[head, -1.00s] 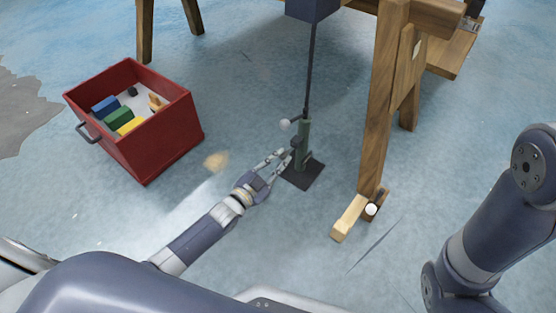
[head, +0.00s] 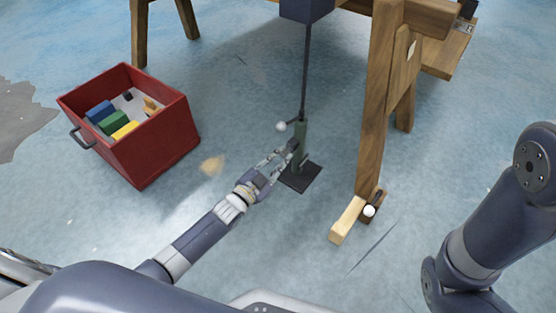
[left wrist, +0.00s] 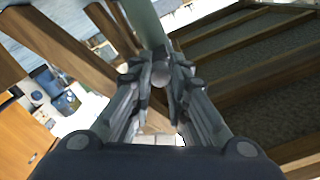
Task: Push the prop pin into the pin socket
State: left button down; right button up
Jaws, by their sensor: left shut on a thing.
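The prop is a green post (head: 301,158) on a dark square base plate (head: 301,177), with a thin dark rod (head: 306,75) rising from it. My left gripper (head: 291,150) is at the left side of the post, below a pale ball knob (head: 281,127). In the left wrist view, the left gripper (left wrist: 161,72) is shut on a small grey round-ended piece (left wrist: 160,76), which looks like the prop pin. The green post (left wrist: 146,22) stands just beyond the fingertips. The pin socket is hidden behind the fingers, and I cannot tell how deep the pin sits.
A red crate (head: 150,155) with several coloured blocks stands on the floor at the left. A wooden trestle leg (head: 376,130) with a pale wooden foot piece (head: 347,219) stands right of the prop. A dark blue block (head: 307,9) is above the rod.

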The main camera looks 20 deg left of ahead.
pick_arm(q)
jog(key=shift+x, duration=0.75)
jog(key=c, duration=1.5)
grip_release()
jog(key=shift+o, duration=0.2)
jog(key=shift+s, duration=0.1)
jog(key=shift+s+a+f, duration=0.1)
jog(key=shift+s, duration=0.15)
jog(key=v, duration=1.1)
jog(key=shift+s, duration=0.1)
